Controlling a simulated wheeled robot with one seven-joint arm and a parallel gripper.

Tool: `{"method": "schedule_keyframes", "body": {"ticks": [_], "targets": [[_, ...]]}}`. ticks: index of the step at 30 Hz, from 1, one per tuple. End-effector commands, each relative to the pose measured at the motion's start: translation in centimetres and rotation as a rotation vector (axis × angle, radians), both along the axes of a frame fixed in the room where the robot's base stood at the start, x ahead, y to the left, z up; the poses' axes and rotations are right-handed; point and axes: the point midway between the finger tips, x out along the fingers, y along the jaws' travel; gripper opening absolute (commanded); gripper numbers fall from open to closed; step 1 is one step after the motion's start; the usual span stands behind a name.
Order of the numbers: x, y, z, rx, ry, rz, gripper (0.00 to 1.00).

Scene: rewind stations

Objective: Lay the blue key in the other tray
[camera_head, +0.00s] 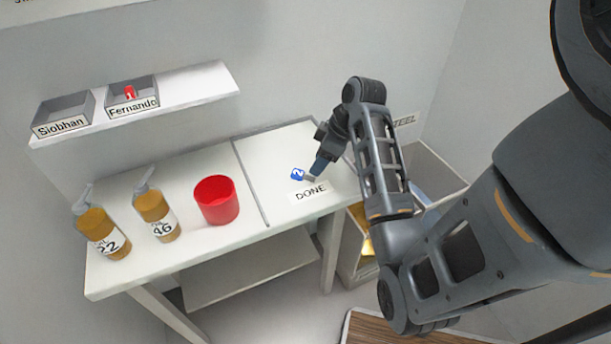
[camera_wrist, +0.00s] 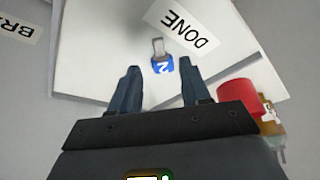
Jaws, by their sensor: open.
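The blue key (camera_head: 297,174), its head marked 2, lies on the white table by the DONE label (camera_head: 307,193). It also shows in the wrist view (camera_wrist: 162,66), just beyond and between my fingertips. My gripper (camera_head: 317,172) is open and empty, close to the key. Whether it touches the key I cannot tell. Two grey trays stand on the wall shelf: the Siobhan tray (camera_head: 62,128) at left, with nothing visible in it, and the Fernando tray (camera_head: 134,108) at right, with a red item (camera_head: 129,92) in it.
Two amber pump bottles, marked 22 (camera_head: 103,237) and 46 (camera_head: 158,216), and a red cup (camera_head: 216,200) stand on the table's left part. A dark line (camera_head: 250,183) divides the tabletop. An open bin (camera_head: 440,170) stands right of the table, partly behind my arm.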

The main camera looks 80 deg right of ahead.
Motion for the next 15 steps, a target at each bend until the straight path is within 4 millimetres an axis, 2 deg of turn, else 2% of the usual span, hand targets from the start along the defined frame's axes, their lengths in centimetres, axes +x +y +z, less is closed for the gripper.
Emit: {"method": "schedule_keyframes", "body": {"ticks": [9, 15], "targets": [[1.4, 0.0, -3.9, 0.003, 0.002, 0.0, 0.47], [1.9, 0.0, -5.0, 0.0, 0.001, 0.0, 0.47]]}}
